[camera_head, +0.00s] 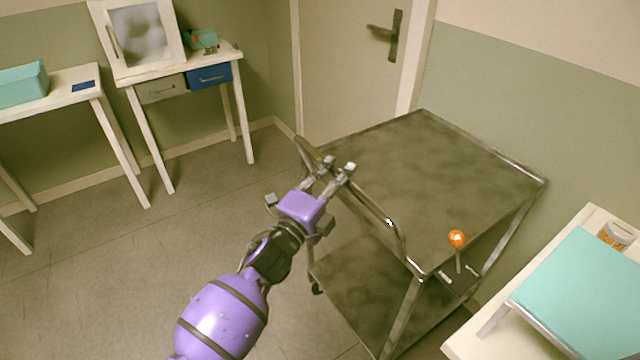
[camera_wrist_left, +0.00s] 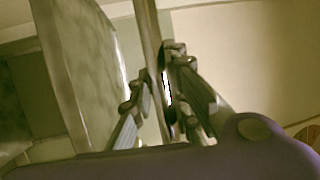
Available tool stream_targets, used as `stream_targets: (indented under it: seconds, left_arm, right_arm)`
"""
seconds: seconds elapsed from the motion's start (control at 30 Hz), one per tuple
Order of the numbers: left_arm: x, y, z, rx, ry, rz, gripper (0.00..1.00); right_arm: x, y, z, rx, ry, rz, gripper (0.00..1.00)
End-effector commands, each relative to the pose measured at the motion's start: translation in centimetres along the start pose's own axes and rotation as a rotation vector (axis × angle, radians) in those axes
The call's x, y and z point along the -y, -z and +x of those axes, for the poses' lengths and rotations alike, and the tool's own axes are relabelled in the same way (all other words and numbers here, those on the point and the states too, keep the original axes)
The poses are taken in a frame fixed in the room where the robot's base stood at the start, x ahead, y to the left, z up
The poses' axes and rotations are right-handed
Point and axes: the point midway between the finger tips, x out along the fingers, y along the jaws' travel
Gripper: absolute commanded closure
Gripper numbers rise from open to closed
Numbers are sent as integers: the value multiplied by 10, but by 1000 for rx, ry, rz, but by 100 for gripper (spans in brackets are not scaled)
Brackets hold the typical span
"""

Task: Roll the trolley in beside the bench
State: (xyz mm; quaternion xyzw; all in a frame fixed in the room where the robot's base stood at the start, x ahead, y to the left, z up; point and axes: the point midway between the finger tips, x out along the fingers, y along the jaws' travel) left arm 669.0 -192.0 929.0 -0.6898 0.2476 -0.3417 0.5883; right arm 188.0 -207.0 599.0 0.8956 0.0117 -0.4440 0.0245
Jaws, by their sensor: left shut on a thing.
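The trolley is a two-shelf metal cart with a dull top (camera_head: 440,165) and a lower shelf (camera_head: 350,265). Its bar handle (camera_head: 390,222) runs along the side facing me. My left gripper (camera_head: 332,170) is shut on this handle near its far end. In the left wrist view the handle bar (camera_wrist_left: 151,40) passes between the fingers (camera_wrist_left: 155,95). A white bench (camera_head: 472,340) with a teal top piece (camera_head: 585,290) stands at the lower right, close to the trolley's right side. My right gripper is out of view.
An orange knob on a stalk (camera_head: 457,239) stands between trolley and bench. A jar (camera_head: 615,235) sits on the bench. A door (camera_head: 350,60) is behind the trolley. White tables (camera_head: 60,100) line the back left; open floor (camera_head: 130,270) lies left.

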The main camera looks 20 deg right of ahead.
Motion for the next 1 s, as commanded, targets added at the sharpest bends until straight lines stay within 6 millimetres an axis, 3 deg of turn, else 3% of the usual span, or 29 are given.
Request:
stream_targets:
  seconds: [0.2,0.57,0.6,0.7,1.0]
  left_arm:
    - [-3,6,13,-1,0,-6,100]
    - [-2,7,15,-1,1,-6,100]
    - [-2,7,15,-1,1,-5,80]
    - [-2,7,14,-1,1,-4,67]
    - [-3,6,13,0,0,-1,64]
  right_arm:
    - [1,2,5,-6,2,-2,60]
    - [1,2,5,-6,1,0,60]
    - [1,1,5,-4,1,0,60]
    - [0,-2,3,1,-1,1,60]
    - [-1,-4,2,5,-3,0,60]
